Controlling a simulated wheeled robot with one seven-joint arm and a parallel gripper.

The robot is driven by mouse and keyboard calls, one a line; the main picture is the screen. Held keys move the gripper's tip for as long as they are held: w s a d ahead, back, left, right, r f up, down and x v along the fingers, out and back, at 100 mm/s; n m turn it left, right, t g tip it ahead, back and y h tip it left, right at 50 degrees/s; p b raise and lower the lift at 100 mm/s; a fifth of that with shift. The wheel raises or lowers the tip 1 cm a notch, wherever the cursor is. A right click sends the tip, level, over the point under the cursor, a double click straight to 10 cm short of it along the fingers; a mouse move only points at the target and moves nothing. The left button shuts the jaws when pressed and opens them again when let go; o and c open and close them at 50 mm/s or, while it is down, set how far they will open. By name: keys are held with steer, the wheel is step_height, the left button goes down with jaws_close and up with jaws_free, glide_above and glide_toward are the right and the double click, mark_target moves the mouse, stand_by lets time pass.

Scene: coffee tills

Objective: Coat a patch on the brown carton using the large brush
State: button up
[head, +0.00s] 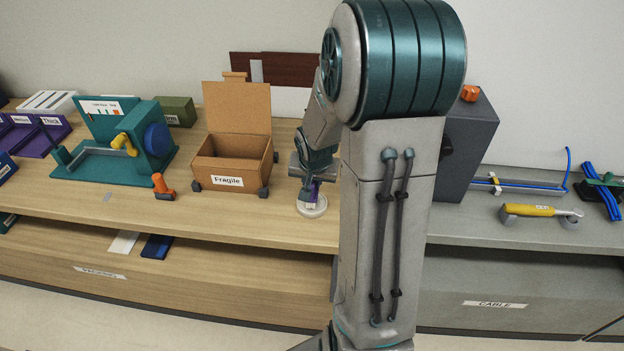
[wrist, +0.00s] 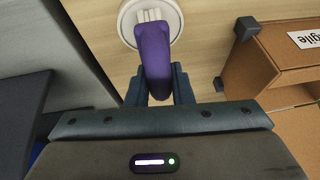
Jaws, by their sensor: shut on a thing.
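The brown carton (head: 253,174) stands open on the wooden counter, its back flap raised and a "Fragile" label on its front. Part of it shows at the right of the wrist view (wrist: 283,62). My gripper (head: 311,184) is to the right of the carton, low over a round white dish (head: 313,210). In the wrist view my gripper (wrist: 158,92) is shut on a purple-handled brush (wrist: 153,52). Its pale head points into the dish (wrist: 126,27). Whether the head touches the dish floor I cannot tell.
An orange-handled tool (head: 162,187) and a teal fixture (head: 158,140) are left of the carton. A dark grey box (head: 470,145) stands behind my arm on the right. A yellow-handled tool (head: 530,210) lies on the grey counter. The counter in front of the carton is mostly clear.

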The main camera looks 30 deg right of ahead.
steer(key=shift+f+b, duration=0.45)
steer(key=shift+b, duration=0.05)
stand_by(1.4)
steer(key=shift+r+p, duration=2.7)
steer(key=shift+r, duration=0.9)
steer(key=shift+s+f, duration=0.1)
